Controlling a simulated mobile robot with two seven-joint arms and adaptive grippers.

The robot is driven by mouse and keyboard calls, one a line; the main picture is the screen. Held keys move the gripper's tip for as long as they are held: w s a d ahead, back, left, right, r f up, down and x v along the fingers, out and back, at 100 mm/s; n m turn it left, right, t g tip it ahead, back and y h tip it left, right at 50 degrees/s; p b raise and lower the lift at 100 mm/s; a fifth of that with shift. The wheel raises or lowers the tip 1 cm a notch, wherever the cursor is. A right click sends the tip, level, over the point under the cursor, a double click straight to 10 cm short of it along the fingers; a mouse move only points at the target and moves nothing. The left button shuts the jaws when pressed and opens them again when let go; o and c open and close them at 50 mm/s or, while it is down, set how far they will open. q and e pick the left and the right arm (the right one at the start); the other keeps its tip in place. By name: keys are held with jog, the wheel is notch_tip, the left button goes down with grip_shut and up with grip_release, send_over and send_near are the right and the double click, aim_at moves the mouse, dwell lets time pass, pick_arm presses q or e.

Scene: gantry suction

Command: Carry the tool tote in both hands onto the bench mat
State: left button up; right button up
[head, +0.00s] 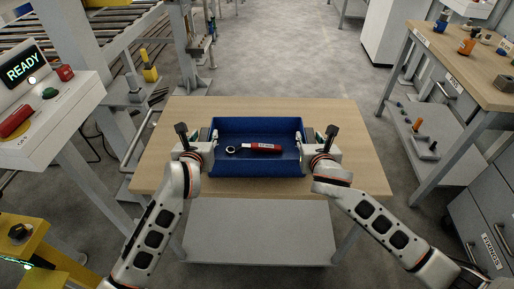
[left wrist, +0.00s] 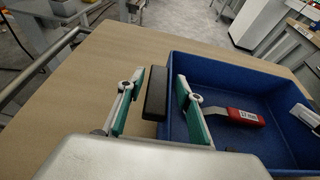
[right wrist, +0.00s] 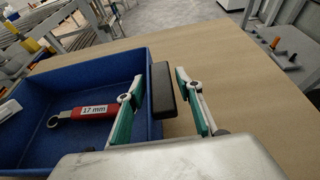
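The blue tool tote (head: 260,127) stands on the wooden bench top (head: 365,150). A red-handled wrench (head: 262,147) lies inside, and its label reads 17 mm in the right wrist view (right wrist: 92,111). My left gripper (head: 206,141) is at the tote's left side. Its open fingers (left wrist: 157,103) stand on either side of a black handle (left wrist: 155,92), with gaps showing. My right gripper (head: 308,141) is at the tote's right side. Its open fingers (right wrist: 160,103) likewise straddle the other black handle (right wrist: 163,90). I cannot make out a mat.
A grey lower shelf (head: 258,235) is under the bench's front. A console with a READY screen (head: 24,67) stands at the left. A second workbench (head: 460,65) with small parts is at the right. Bare bench top lies around the tote.

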pick_arm(q)
grip_shut()
pick_arm(e)
grip_shut()
pick_arm(q)
jog(key=shift+r, duration=0.15)
pick_arm(e)
jog(key=shift+r, duration=0.1)
